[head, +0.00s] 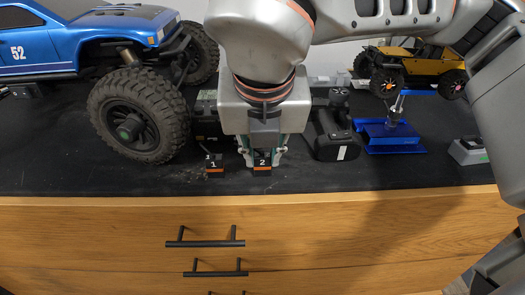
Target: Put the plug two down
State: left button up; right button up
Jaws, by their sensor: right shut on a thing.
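Plug two (262,163) is a small black block with a white "2" and an orange lower edge. My right gripper (262,158) points down around it and is shut on it, close to the front of the black worktop (340,181). I cannot tell whether the plug touches the top. Plug one (214,165), a similar block marked "1", stands just left of the gripper. My left gripper is not in view.
A large blue crawler (55,48) with a big black tyre (138,115) stands left. A black controller (331,128), a blue stand (390,136), a yellow crawler (415,66) and a grey box (467,150) are to the right. Wooden drawers with black handles (205,243) lie below the front edge.

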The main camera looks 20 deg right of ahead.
jog(key=shift+f, duration=0.25)
jog(key=o, duration=0.8)
jog(key=shift+r, duration=0.1)
jog(key=shift+r, duration=0.5)
jog(key=v, duration=1.1)
jog(key=shift+s+a+r, duration=0.1)
jog(key=shift+s, duration=0.15)
